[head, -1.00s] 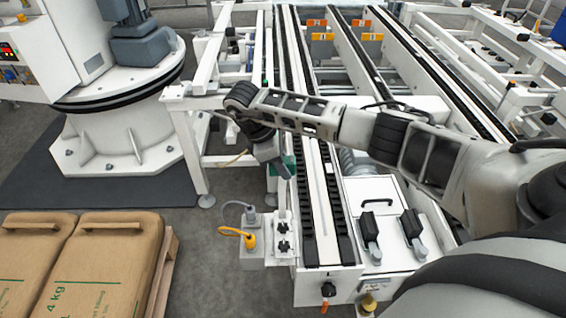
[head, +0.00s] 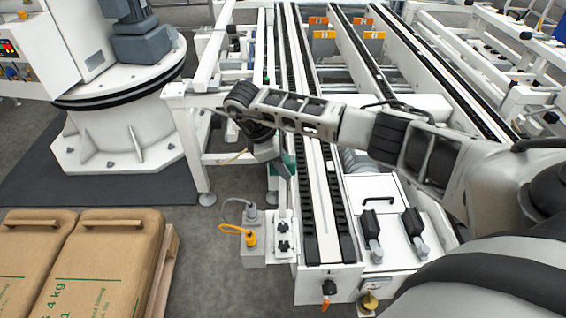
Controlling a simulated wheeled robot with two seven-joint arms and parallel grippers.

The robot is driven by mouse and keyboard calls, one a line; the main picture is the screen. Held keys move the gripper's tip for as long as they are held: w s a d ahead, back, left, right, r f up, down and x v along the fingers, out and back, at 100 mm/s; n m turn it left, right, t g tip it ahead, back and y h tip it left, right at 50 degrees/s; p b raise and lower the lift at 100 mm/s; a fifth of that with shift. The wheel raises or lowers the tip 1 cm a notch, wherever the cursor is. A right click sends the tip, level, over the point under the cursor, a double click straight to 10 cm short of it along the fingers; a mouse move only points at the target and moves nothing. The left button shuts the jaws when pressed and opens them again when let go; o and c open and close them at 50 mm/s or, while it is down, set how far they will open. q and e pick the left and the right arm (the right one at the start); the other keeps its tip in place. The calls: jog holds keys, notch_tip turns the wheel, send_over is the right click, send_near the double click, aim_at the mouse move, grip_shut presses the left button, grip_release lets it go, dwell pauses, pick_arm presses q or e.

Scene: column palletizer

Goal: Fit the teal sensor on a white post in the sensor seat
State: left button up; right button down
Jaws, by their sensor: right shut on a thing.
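The teal sensor (head: 290,161) shows as a small green-teal patch by the left conveyor rail, mostly hidden behind my right gripper. My right gripper (head: 284,171) reaches in from the right over the conveyor and is shut on the teal sensor. A white upright post or plate (head: 281,205) stands just below the gripper in the picture, at the conveyor's left side. The sensor seat cannot be made out; the wrist and the gripper cover that area. My left gripper is not in view.
A grey box with an orange cable plug (head: 251,240) stands below the gripper, left of the conveyor rail (head: 316,230). Paper sacks (head: 100,270) lie on a pallet at bottom left. A white machine base (head: 115,140) stands at upper left. Grey floor lies free between them.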

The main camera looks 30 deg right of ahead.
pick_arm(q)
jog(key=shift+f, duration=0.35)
pick_arm(e)
jog(key=shift+f, duration=0.5)
jog(key=c, duration=1)
grip_release()
pick_arm(q)
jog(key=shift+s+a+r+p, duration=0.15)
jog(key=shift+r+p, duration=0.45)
jog(key=shift+p, duration=0.35)
pick_arm(e)
jog(key=v, duration=1.6)
